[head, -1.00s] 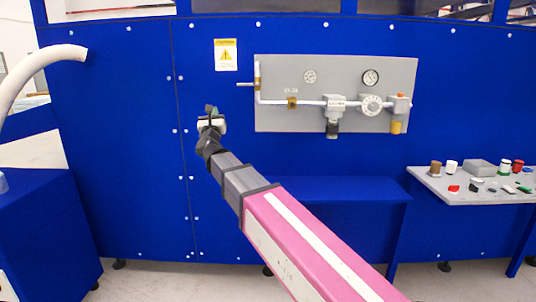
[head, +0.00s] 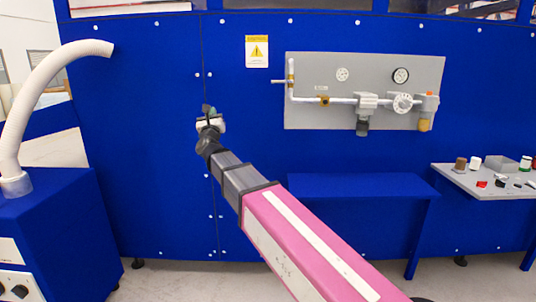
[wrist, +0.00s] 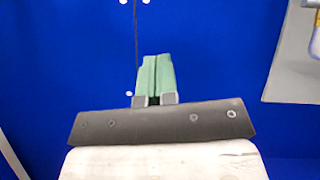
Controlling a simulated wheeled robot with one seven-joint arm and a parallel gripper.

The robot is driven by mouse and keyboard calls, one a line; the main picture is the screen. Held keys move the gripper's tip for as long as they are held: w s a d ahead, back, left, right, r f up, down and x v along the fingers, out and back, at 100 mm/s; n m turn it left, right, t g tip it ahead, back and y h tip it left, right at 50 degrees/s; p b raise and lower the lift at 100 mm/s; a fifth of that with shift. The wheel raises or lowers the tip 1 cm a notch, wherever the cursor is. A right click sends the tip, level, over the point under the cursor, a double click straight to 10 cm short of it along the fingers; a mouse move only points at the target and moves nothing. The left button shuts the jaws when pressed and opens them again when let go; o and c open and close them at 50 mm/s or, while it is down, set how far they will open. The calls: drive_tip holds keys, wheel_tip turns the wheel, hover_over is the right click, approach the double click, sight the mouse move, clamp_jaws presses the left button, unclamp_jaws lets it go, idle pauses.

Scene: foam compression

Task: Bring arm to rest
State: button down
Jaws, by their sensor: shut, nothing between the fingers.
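My gripper (head: 208,110) is at the end of my outstretched pink and grey arm, in front of the blue wall panel (head: 160,150) in the head view. In the wrist view its two green fingers (wrist: 155,76) are pressed together with nothing between them. Nothing touches the fingertips in either view. The gap between the gripper and the wall is hard to judge.
A grey board with pipes and gauges (head: 340,110) hangs on the wall to the right. Below it is a blue shelf (head: 360,187). A grey table with small items (head: 461,181) stands far right. A blue cabinet with a white hose (head: 45,215) stands left.

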drive_tip(key=d+f+n+g+y, duration=0.1)
drive_tip(key=d+f+n+g, duration=0.45)
drive_tip(key=f, duration=0.55)
drive_tip(key=w+d+f+n+g+y, duration=0.1)
drive_tip(key=d+f+n+g, duration=0.2)
drive_tip(key=d+f+n, duration=0.5)
drive_tip(key=d+f+n+g+y, duration=0.1)
drive_tip(key=d+f+n+g, duration=0.25)
drive_tip(key=f+n, duration=0.7)
drive_tip(key=s+d+f+n+g+h, duration=0.5)
drive_tip(key=s+d+f+n+g, duration=0.3)
drive_tip(key=s+d+f, duration=1.4)
wheel_tip(320, 180, down, 2)
drive_tip(key=d+g, duration=0.1)
drive_tip(key=g, duration=0.3)
drive_tip(key=shift+d+n, duration=0.25)
drive_tip(key=shift+n, duration=0.05)
